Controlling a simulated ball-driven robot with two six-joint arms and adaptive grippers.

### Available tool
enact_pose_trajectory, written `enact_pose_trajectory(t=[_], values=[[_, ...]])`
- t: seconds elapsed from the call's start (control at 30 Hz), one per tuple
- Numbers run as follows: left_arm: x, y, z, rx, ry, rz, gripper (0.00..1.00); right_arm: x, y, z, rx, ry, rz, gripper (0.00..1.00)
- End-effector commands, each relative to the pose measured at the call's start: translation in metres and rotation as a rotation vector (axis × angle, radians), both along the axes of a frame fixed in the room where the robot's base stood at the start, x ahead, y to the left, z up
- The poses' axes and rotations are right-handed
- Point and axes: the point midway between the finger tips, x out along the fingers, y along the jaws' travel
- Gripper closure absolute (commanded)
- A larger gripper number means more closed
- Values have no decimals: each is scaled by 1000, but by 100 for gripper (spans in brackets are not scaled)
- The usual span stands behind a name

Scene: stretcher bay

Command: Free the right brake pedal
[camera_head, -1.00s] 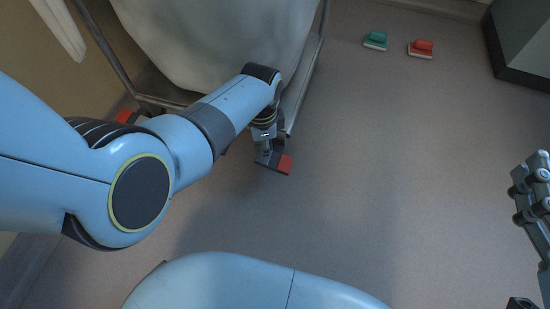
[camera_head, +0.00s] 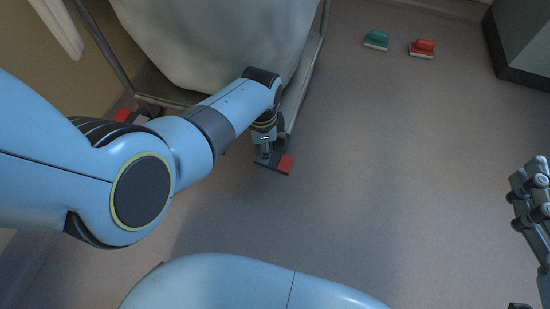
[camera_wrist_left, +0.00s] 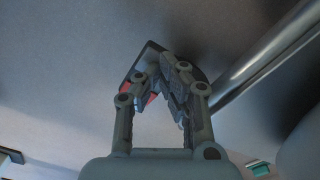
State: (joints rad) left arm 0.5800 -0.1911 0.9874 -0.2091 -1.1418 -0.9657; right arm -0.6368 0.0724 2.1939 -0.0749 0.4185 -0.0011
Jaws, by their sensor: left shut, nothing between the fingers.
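The right brake pedal, a dark lever with a red pad (camera_head: 285,164), is at the foot of the stretcher frame, low on the near right corner. My left gripper (camera_head: 263,158) points down at it, just left of the red pad. In the left wrist view, the closed fingers (camera_wrist_left: 166,68) are in front of the dark pedal (camera_wrist_left: 151,50), with some red pad showing between the finger links. The fingers are shut and empty; whether they touch the pedal I cannot tell.
The stretcher (camera_head: 215,40) with a pale bulky cover stands at the top left. Another red pad (camera_head: 122,115) is at its left corner, partly behind my arm. A green block (camera_head: 376,40) and a red block (camera_head: 421,48) lie on the floor. The middle floor is clear.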

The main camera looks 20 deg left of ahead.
Motion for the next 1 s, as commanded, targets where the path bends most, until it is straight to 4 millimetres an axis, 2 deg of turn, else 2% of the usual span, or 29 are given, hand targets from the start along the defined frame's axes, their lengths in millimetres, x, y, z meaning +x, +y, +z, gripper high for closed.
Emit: enact_pose_trajectory(t=[0.7, 0.87, 1.0], values=[[-1, -1, -12, -2, 1, 0, 100, -2, 0, -10, 0, 12, 0, 60], [0, -1, -8, -2, -1, 0, 100, -1, 0, -6, 0, 7, 0, 60], [1, -1, 1, -1, -4, 0, 100, 1, 0, 4, -1, -5, 0, 60]])
